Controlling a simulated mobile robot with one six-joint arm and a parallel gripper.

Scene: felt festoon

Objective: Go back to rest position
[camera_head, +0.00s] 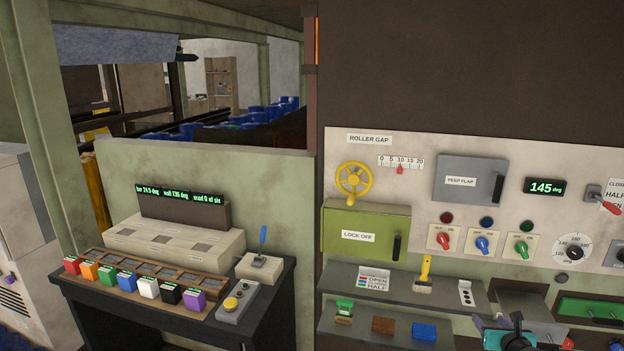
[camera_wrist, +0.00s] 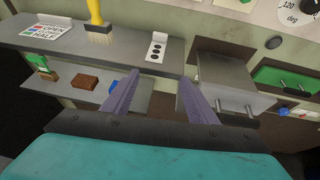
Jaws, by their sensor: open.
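My gripper (camera_wrist: 160,98) is open and empty in the wrist view, its two purple-grey fingers spread apart. Past the fingers are the shelf edge and a grey metal box (camera_wrist: 232,90) with a handle. In the head view, part of my arm shows at the bottom right, in front of the panel's lower part. The fingertips are hard to make out there.
A grey shelf (camera_head: 390,285) holds a yellow-handled brush (camera_head: 425,272) and a white card with black dots (camera_head: 465,292). Below are a green-handled brush (camera_head: 344,310), a brown block (camera_head: 383,325) and a blue block (camera_head: 424,331). A desk with coloured blocks (camera_head: 149,288) stands left.

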